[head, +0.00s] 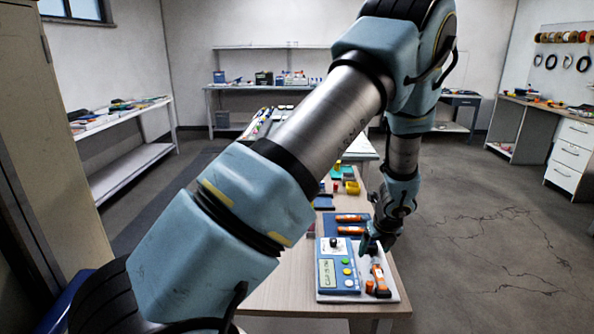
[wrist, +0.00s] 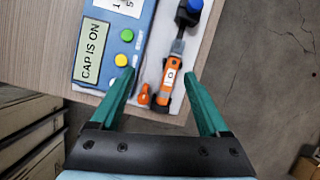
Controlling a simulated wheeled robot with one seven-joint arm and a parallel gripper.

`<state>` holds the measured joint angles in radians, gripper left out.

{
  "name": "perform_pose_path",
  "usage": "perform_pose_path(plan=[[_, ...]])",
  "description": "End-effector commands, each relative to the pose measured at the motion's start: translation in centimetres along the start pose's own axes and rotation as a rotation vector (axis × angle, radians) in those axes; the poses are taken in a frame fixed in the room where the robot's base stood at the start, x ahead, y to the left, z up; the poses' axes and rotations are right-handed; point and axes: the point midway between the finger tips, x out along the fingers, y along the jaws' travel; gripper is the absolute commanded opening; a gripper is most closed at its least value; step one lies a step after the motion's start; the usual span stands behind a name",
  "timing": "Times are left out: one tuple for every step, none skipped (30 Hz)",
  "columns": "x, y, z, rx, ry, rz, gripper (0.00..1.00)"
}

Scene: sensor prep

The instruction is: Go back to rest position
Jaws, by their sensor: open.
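My gripper (wrist: 165,100) is open, its two green fingers apart above the right edge of the table. In the wrist view, an orange and black sensor (wrist: 168,85) with a dark blue cap on its far end lies on a white board (wrist: 181,113) between the fingers, below them. A small orange piece (wrist: 144,95) lies beside it. A blue device (wrist: 107,32) with a display reading "CAP IS ON" and green and yellow buttons is to the left. In the head view, my gripper (head: 372,243) is over the board, near the sensor (head: 380,281).
The wooden table (head: 275,290) carries a dark blue tray (head: 345,225) with orange tools, and yellow and green bins (head: 352,187) farther back. A tall cabinet (head: 45,130) stands at the left. The cracked floor (head: 480,250) to the right is clear.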

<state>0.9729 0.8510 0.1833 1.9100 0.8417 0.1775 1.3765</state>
Motion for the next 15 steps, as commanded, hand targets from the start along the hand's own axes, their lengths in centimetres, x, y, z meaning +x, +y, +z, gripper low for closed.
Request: perform_pose_path(plan=[[-1.2, 2.1, 1.7, -0.143, 0.002, 0.013, 0.79], [-2.0, 3.6, 2.5, -0.247, 0.006, 0.024, 0.79], [-3.2, 5.8, 3.6, -0.406, 0.012, 0.04, 0.79], [-4.2, 7.6, 4.3, -0.538, 0.016, 0.054, 0.79], [-5.2, 9.5, 4.9, -0.672, 0.019, 0.069, 0.79], [-6.6, 11.9, 5.5, -0.851, 0.024, 0.088, 0.79], [-7.7, 13.7, 5.8, -0.985, 0.026, 0.103, 0.79], [-8.7, 15.5, 6.0, -1.117, 0.028, 0.119, 0.79], [-10.1, 17.7, 6.0, -1.292, 0.029, 0.138, 0.79], [-11.1, 19.4, 5.9, -1.423, 0.029, 0.154, 0.79], [-12.1, 21.1, 5.7, -1.552, 0.029, 0.17, 0.79], [-13.5, 23.1, 5.3, -1.724, 0.028, 0.19, 0.79], [-14.5, 24.5, 4.9, -1.851, 0.026, 0.207, 0.79], [-15.5, 25.9, 4.4, -1.974, 0.024, 0.222, 0.79], [-16.7, 27.5, 3.7, -2.133, 0.02, 0.242, 0.79]])
